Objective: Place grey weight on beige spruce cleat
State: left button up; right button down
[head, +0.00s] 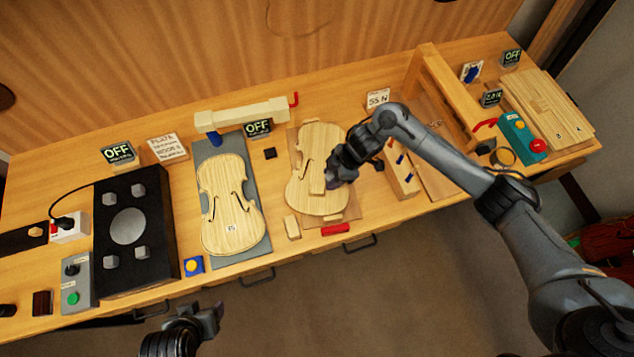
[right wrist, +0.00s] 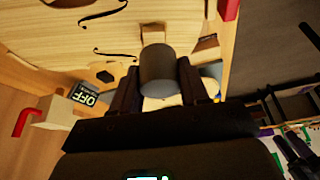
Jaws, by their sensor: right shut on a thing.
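My right gripper (head: 335,180) is over the right violin plate (head: 317,146). In the right wrist view its two fingers (right wrist: 160,88) are shut on a grey cylindrical weight (right wrist: 158,68). In the head view the weight is hidden by the gripper. A beige block, apparently the spruce cleat (head: 317,184), lies on the plate beside the gripper. A beige piece also shows just behind the weight in the right wrist view (right wrist: 153,34). I cannot tell whether weight and cleat touch. My left gripper (head: 207,318) is in front of the bench; its opening is unclear.
Another violin plate (head: 230,205) lies on a grey board to the left. A small beige block (head: 292,227) and a red piece (head: 335,229) are near the front edge. A wooden holder (head: 402,178) stands right of the gripper. A black plate (head: 135,265) is at left.

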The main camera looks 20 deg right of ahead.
aim_at(312, 189)
jog(key=a, duration=0.1)
jog(key=w+a+f, duration=0.2)
jog(key=a, duration=0.1)
jog(key=shift+f, duration=0.25)
notch_tip(312, 189, down, 4)
jog(key=shift+r, duration=0.25)
jog(key=shift+d+f, duration=0.1)
jog(key=shift+f, duration=0.15)
jog(key=c, duration=0.6)
grip_release()
jog(key=shift+f, duration=0.15)
jog(key=shift+o, duration=0.2)
